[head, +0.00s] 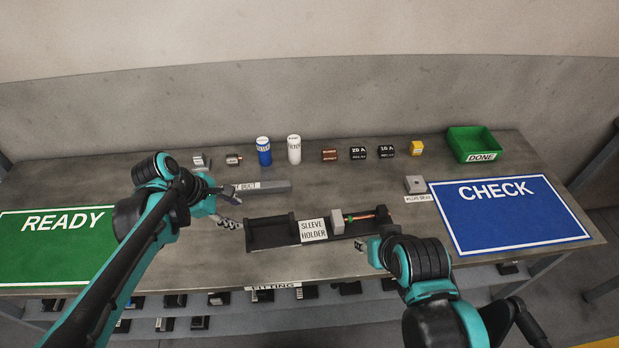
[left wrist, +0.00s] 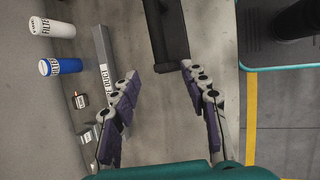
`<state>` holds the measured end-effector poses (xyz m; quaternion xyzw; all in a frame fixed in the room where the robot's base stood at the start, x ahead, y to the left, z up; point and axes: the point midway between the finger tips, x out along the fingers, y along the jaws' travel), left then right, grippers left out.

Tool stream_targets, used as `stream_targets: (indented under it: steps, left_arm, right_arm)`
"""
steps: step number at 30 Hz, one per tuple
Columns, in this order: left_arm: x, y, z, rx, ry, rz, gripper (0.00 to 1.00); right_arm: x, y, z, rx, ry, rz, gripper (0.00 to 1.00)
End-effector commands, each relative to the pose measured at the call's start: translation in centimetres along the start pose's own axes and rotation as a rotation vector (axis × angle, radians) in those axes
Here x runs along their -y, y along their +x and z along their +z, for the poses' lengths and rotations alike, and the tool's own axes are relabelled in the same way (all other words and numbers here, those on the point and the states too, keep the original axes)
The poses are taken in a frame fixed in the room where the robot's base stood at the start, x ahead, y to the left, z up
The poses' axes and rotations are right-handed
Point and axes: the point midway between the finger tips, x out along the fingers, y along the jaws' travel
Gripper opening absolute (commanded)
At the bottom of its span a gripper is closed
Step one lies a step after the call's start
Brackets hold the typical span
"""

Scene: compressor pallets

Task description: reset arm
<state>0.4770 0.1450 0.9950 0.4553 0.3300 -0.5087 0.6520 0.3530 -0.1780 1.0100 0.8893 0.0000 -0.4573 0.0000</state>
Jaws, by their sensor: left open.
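My left arm reaches in from the left in the head view. My left gripper (head: 238,206) is open and empty above the table, left of the black sleeve holder (head: 272,237). In the left wrist view its spread fingers (left wrist: 160,75) have bare table between them and the end of the black holder (left wrist: 172,50) just beyond. My right gripper (head: 373,251) is near the holder's right front end, mostly hidden behind its own arm; its jaws cannot be made out. A grey block (head: 337,221) and a copper-coloured rod (head: 362,216) sit in the holder's right part.
A grey bar (head: 270,187) lies behind the holder. Blue (head: 264,151) and white (head: 294,149) cans and several small parts line the back. A green READY mat (head: 60,260), blue CHECK mat (head: 510,220) and green DONE bin (head: 473,143) are at the sides.

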Motion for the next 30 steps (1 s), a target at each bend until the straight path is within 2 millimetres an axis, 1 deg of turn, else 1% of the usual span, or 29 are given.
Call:
stream_targets:
  steps: [7,10,11,14,18,21,24,27,30]
  left_arm:
    - [0.2,-0.2,0.0,-0.005,0.018,0.004,0.45]
    - [1.1,-0.9,0.2,-0.033,0.124,0.02,0.45]
    - [1.5,-1.2,0.2,-0.05,0.179,0.028,0.45]
    - [3.6,-2.5,0.2,-0.126,0.435,0.055,0.45]
    - [6.8,-4.2,-0.4,-0.27,0.878,0.072,0.45]
    - [8.8,-5.0,-1.0,-0.373,1.172,0.058,0.45]
    - [10.2,-5.5,-1.5,-0.46,1.409,0.034,0.45]
    - [11.0,-5.7,-1.9,-0.52,1.566,0.01,0.45]
    - [11.3,-5.8,-2.1,-0.551,1.649,-0.007,0.45]
  right_arm:
    - [0.0,0.0,0.0,0.0,0.0,0.0,0.4]
    - [0.0,0.0,0.0,0.0,0.0,0.0,0.4]
    - [0.0,0.0,0.0,0.0,0.0,0.0,0.4]
    - [0.0,0.0,0.0,0.0,0.0,0.0,0.4]
    - [0.0,0.0,0.0,0.0,0.0,0.0,0.4]
    - [0.0,0.0,0.0,0.0,0.0,0.0,0.4]
    - [0.0,0.0,0.0,0.0,0.0,0.0,0.4]
    - [0.0,0.0,0.0,0.0,0.0,0.0,0.4]
    - [0.0,0.0,0.0,0.0,0.0,0.0,0.4]
